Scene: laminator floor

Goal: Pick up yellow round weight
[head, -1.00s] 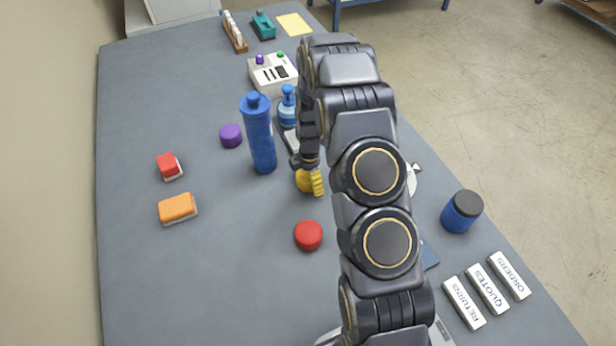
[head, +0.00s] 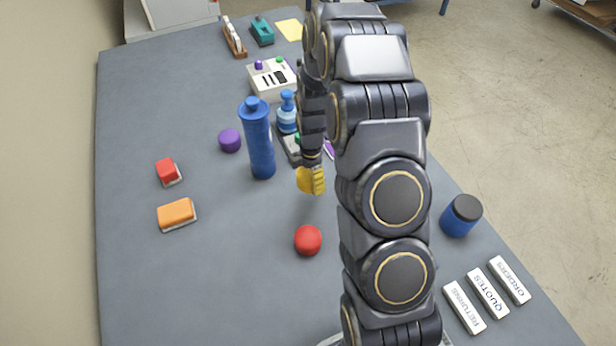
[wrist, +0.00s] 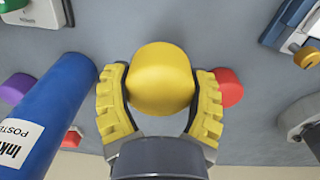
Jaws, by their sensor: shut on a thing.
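The yellow round weight (wrist: 160,78) sits between the two yellow ridged fingers of my gripper (wrist: 160,100) in the wrist view, with a finger against each side. In the head view my gripper (head: 311,181) hangs over the table with a shadow below it, to the right of the tall blue bottle. There the weight is hard to tell apart from the yellow fingers.
The tall blue bottle (head: 259,138) stands close left of my gripper. A red round weight (head: 308,240) lies in front, a purple one (head: 230,140) behind left. A blue pump bottle (head: 287,112) stands behind. The table's front left (head: 200,285) is clear.

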